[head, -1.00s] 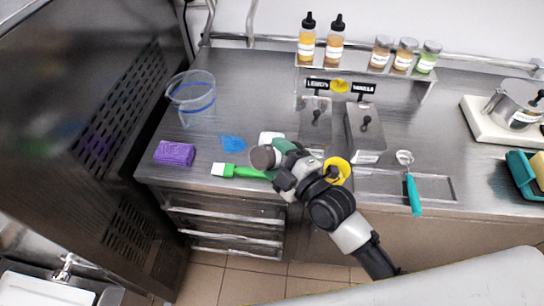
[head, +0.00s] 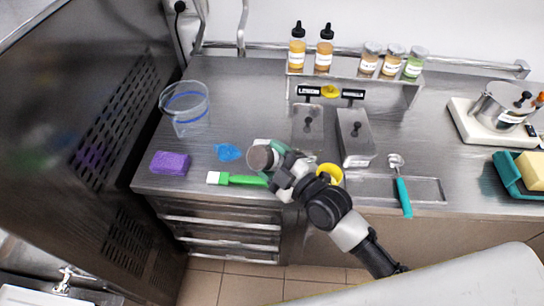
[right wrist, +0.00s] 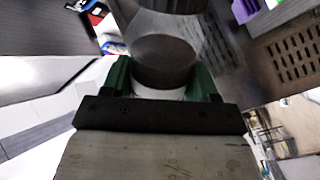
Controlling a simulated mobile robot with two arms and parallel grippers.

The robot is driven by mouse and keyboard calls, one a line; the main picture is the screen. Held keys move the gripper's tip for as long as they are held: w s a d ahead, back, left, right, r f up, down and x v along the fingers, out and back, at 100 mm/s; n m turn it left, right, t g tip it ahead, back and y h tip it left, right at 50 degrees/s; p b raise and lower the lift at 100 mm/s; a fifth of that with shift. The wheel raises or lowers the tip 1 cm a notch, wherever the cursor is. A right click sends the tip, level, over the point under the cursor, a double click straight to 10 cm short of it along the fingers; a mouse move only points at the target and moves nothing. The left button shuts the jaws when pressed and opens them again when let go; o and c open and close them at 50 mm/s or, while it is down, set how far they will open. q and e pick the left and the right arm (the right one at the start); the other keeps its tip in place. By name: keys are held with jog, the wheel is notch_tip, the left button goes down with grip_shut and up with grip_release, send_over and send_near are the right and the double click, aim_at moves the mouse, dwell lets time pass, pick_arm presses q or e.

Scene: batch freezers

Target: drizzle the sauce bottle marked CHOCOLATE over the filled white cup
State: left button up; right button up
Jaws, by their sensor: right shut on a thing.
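My right gripper (head: 274,155) is above the front of the steel counter. Its green fingers are shut on a round, dark thing (head: 260,158), seen end-on. In the right wrist view (right wrist: 164,75) the fingers clasp this thing, which has a dark brown section and a clear, see-through part beyond it. It looks like a sauce bottle, but no marking is readable. A small white thing (head: 262,143) shows just behind the gripper, mostly hidden. It may be the white cup; its contents cannot be seen. My left gripper is not in view.
A yellow ring-shaped thing (head: 330,173) is by my arm. Lidded steel bins (head: 355,138) and a bottle shelf (head: 345,78) stand behind.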

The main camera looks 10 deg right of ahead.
jog(key=n, duration=0.4)
jog(key=shift+p, duration=0.3)
jog(key=shift+r, duration=0.1)
jog(key=r+n+p, duration=0.1)
jog(key=n, duration=0.1)
jog(key=shift+r+n+p, duration=0.3)
jog(key=shift+p, duration=0.1)
jog(key=shift+r+n+p, duration=0.4)
jog(key=shift+n+p, duration=0.05)
jog(key=shift+n, duration=0.55)
jog(key=shift+r, duration=0.1)
